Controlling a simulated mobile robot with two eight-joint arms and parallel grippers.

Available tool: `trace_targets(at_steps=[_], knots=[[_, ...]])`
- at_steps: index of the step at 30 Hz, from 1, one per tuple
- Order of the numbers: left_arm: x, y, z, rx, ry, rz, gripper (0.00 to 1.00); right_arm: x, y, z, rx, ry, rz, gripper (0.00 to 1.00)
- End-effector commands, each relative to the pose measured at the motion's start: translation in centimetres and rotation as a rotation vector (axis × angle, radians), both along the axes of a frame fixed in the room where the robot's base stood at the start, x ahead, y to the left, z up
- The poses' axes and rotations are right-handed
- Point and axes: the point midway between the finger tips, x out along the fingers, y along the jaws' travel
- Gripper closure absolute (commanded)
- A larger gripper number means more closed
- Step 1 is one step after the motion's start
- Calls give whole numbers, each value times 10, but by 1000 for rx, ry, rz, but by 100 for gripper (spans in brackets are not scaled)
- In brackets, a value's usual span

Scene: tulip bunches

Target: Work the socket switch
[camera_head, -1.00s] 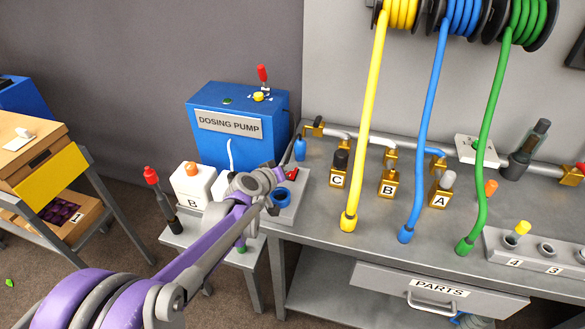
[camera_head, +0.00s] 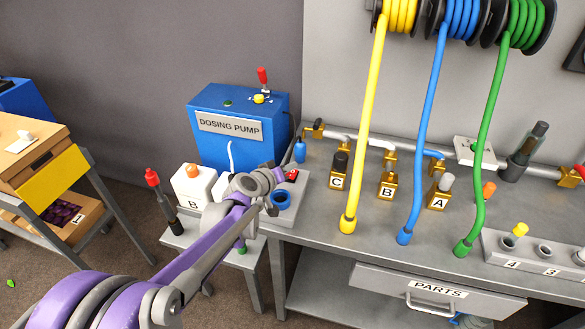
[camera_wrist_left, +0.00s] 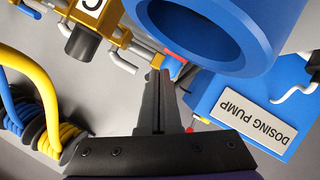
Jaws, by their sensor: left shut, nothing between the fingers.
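A blue ring-shaped socket (camera_head: 281,199) sits on a pale block (camera_head: 298,207) at the left end of the bench. A small red switch (camera_head: 292,176) shows just behind it. My left gripper (camera_head: 281,177) is shut and empty, right beside the red switch; the wrist partly hides the block. In the left wrist view the shut fingers (camera_wrist_left: 157,74) point toward a small red part (camera_wrist_left: 174,54), and the socket's blue ring (camera_wrist_left: 212,30) looms close above. I cannot tell whether the fingertips touch the switch, nor its position. My right gripper is not in view.
The blue dosing pump (camera_head: 238,150) stands behind my left wrist, with white containers (camera_head: 192,186) in front. A blue plug (camera_head: 300,150) is close behind the block. Valves C, B and A (camera_head: 388,186) and hanging yellow (camera_head: 365,130), blue and green hoses lie to the right.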

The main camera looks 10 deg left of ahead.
Motion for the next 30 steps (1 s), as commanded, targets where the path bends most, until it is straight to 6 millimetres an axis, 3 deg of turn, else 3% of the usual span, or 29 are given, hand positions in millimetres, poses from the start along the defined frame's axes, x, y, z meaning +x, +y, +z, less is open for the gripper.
trace_targets(at_steps=[11, 24, 30], knots=[[-1, 0, 3, 0, 0, 0, 100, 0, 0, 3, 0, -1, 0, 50], [-16, 1, 43, 0, -2, 1, 100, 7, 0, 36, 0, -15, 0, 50], [-19, 1, 47, -1, 0, 0, 100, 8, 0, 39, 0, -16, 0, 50]])
